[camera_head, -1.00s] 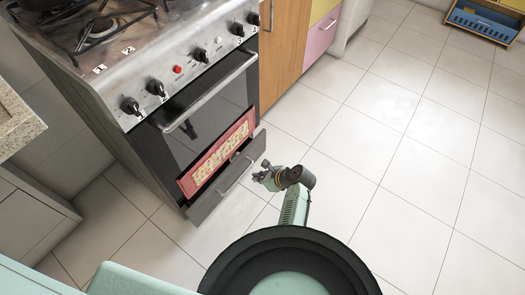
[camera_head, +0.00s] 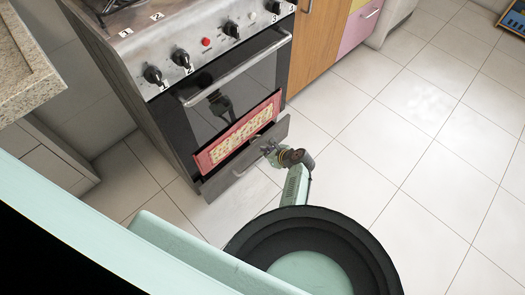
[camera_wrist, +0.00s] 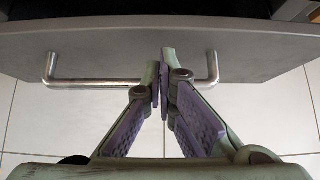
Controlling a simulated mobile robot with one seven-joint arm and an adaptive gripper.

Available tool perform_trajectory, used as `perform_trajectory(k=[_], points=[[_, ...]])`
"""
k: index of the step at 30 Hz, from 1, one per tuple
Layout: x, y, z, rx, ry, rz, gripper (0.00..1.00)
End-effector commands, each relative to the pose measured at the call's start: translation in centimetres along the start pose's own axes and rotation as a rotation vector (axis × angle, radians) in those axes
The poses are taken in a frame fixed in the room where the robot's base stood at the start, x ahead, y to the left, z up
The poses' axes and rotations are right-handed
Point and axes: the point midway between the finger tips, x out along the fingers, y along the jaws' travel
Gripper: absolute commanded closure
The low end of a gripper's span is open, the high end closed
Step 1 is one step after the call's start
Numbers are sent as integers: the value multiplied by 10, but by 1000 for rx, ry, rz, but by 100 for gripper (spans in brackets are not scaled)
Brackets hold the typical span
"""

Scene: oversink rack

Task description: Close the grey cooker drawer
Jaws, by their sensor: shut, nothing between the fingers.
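The grey cooker drawer (camera_head: 225,176) stands partly pulled out at the bottom of the cooker, below the oven door. Its front panel (camera_wrist: 120,50) spans the wrist view, with a metal bar handle (camera_wrist: 100,82) along its lower part. My gripper (camera_head: 270,148) is at the drawer front, toward the right end of the handle. In the wrist view my gripper (camera_wrist: 163,55) is shut and empty, its fingertips together in front of the panel, overlapping the handle's right part. Whether the tips touch the panel is hard to tell.
A red-framed patterned board or tray (camera_head: 238,132) stands just behind the drawer front, against the oven door (camera_head: 225,95). The cooker's knobs (camera_head: 181,58) are above. Wooden cupboard doors (camera_head: 318,40) are to the right.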

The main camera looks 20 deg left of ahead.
Motion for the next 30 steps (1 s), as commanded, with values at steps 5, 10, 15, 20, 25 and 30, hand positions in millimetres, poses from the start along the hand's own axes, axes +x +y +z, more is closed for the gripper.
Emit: perform_trajectory(k=[5,10,15,20,25,30], points=[[9,0,8,2,1,1,100],[10,0,9,2,1,0,100],[10,0,9,2,1,0,100],[23,0,24,-2,0,3,100],[44,0,40,-1,0,2,100],[48,1,44,0,0,1,100]])
